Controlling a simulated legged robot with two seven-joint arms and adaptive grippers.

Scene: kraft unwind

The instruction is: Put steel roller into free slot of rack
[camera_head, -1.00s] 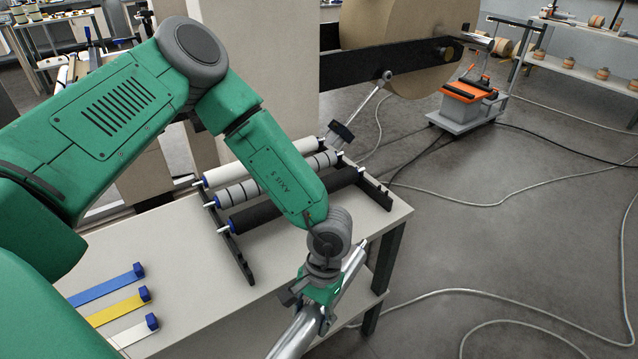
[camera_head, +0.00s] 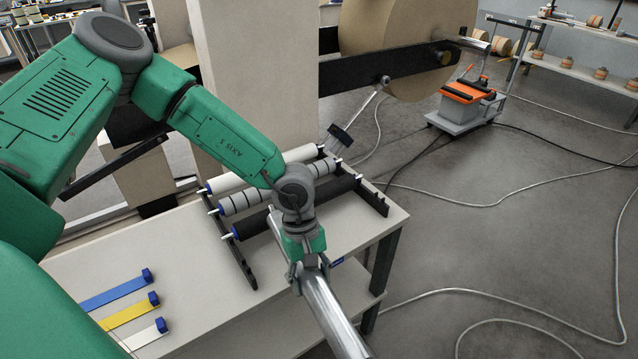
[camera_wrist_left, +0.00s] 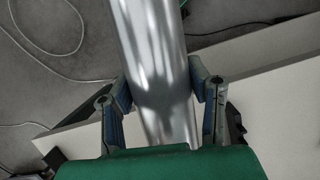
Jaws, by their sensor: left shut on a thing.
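The shiny steel roller (camera_head: 335,318) is in my left gripper (camera_head: 309,270), held in the air in front of the rack and slanting toward the bottom of the head view. In the left wrist view the roller (camera_wrist_left: 150,40) runs between the two fingers of the left gripper (camera_wrist_left: 160,88), which are shut on it. The rack has two black notched rails, a near-left one (camera_head: 242,268) and a far-right one (camera_head: 374,201). It carries a white, a grey banded and a black roller (camera_head: 335,191). The front stretch of the rails is bare. My right gripper is not in view.
The rack stands on a pale bench (camera_head: 190,245). Blue, yellow and white strips (camera_head: 130,312) lie at its front left. A large kraft roll (camera_head: 400,45) and a beige column (camera_head: 255,80) are behind. Cables cross the open floor at right.

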